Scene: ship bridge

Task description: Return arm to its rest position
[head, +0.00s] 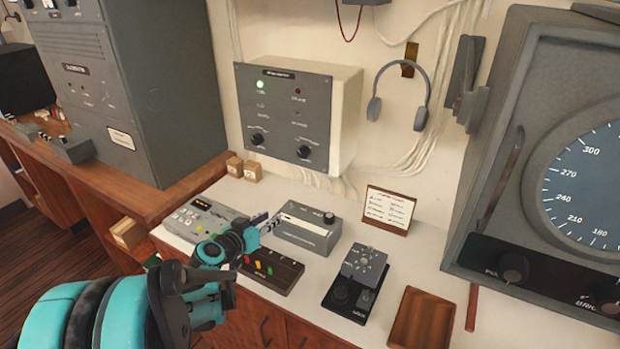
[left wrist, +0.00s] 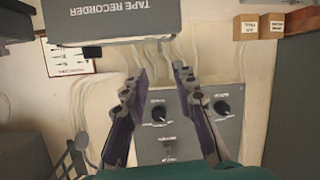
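My teal and black left arm comes in from the lower left of the head view. Its left gripper (head: 270,224) is over the white counter, close to the left side of the grey tape recorder (head: 308,232). In the left wrist view the two fingers of that gripper (left wrist: 160,76) stand apart with nothing between them. The tape recorder (left wrist: 110,20) shows upside down there, at the top beyond the fingertips. I cannot tell whether the fingers touch it. My right gripper is in neither view.
A button panel (head: 205,218) and a panel of coloured switches (head: 268,268) lie near my left arm. A joystick unit (head: 356,280), a wooden tray (head: 422,322) and a card stand (head: 388,208) are to the right. A grey wall box (head: 285,125) is behind.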

